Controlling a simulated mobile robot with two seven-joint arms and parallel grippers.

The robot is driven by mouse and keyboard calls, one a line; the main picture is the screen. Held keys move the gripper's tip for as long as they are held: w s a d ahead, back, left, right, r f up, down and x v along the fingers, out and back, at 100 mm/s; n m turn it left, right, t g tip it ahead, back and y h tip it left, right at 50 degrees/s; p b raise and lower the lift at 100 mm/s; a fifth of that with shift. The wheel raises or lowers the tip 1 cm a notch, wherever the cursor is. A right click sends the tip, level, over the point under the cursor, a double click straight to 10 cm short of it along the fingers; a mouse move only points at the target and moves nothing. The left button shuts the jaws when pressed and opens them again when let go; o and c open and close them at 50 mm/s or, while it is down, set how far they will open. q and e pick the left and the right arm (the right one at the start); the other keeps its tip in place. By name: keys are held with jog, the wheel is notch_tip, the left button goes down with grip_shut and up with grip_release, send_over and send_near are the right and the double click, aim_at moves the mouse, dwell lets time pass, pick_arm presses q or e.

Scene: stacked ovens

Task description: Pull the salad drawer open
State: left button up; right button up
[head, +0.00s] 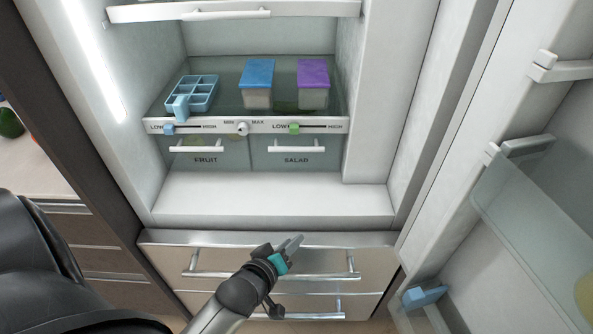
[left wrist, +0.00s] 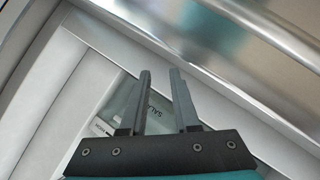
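The salad drawer (head: 297,159) is a translucent grey front marked SALAD, at the lower right inside the open fridge. It looks shut, flush beside the fruit drawer (head: 206,160). Its white bar handle (head: 297,149) runs across its upper part. In the left wrist view, part of the salad drawer (left wrist: 128,107) shows behind the fingers, with its lettering turned. My left gripper (head: 291,245) is in front of the fridge, below the salad drawer and apart from it. In the left wrist view the two fingers (left wrist: 160,75) stand apart with nothing between them. My right gripper is not in view.
A steel drawer (head: 220,262) with a long bar handle lies below the fridge floor (head: 260,195), near my left gripper. The open fridge door (head: 545,190) stands at the right. A blue tray (head: 193,93) and two lidded boxes sit on the shelf above the drawers.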

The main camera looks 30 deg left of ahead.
aim_at(296, 149)
pick_arm(q)
jog(key=a+r+n+t, duration=0.1)
jog(key=w+a+r+n+t, duration=0.1)
jog(key=w+a+r+n+t+y, duration=0.1)
jog(key=n, duration=0.1)
jog(key=shift+r+b, duration=0.3)
jog(key=a+r+n+t+y, duration=0.1)
jog(key=a+r+n+t, duration=0.2)
jog(key=r+n+t, duration=0.25)
jog(key=shift+m+g, duration=0.25)
jog(key=shift+g, duration=0.2)
jog(key=shift+r+b+x, duration=0.15)
jog(key=shift+b+x, duration=0.95)
jog(key=shift+x, duration=2.65)
jog(key=shift+r+b+x, duration=0.15)
jog(key=shift+b+x, duration=0.9)
jog(key=shift+x, duration=2.7)
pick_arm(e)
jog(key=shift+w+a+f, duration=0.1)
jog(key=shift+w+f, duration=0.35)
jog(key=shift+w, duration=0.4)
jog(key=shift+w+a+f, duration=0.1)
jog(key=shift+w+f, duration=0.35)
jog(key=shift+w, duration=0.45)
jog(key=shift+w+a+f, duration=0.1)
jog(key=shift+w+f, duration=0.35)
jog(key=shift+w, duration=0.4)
pick_arm(q)
jog(key=shift+a, duration=0.15)
jog(key=shift+c, duration=0.4)
